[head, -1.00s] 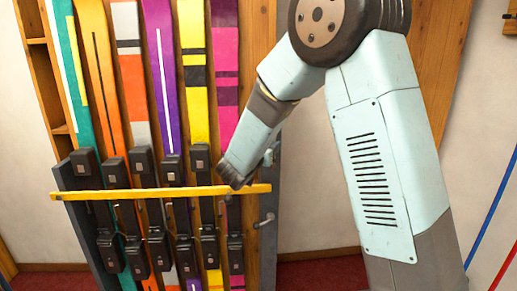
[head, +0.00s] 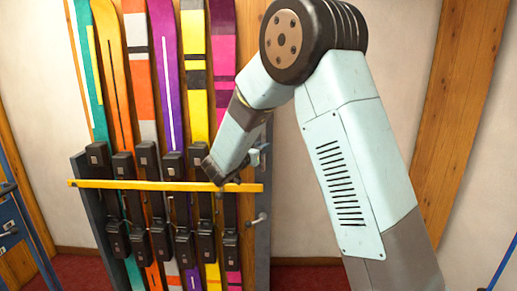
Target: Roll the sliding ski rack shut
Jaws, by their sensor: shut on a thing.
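The ski rack (head: 86,215) stands left of centre in the head view, holding several upright skis in teal, orange, red, purple, yellow and pink. A yellow bar (head: 130,184) runs across its front. Its grey right end post (head: 262,225) carries a metal handle (head: 257,220). My gripper (head: 214,174) is at the right part of the yellow bar and appears shut on it. The fingertips are small and dark, so their exact hold is hard to make out.
A blue frame (head: 20,215) stands at the left edge. A slanting wooden beam (head: 465,130) rises on the right wall. A blue pole (head: 497,272) shows at the lower right.

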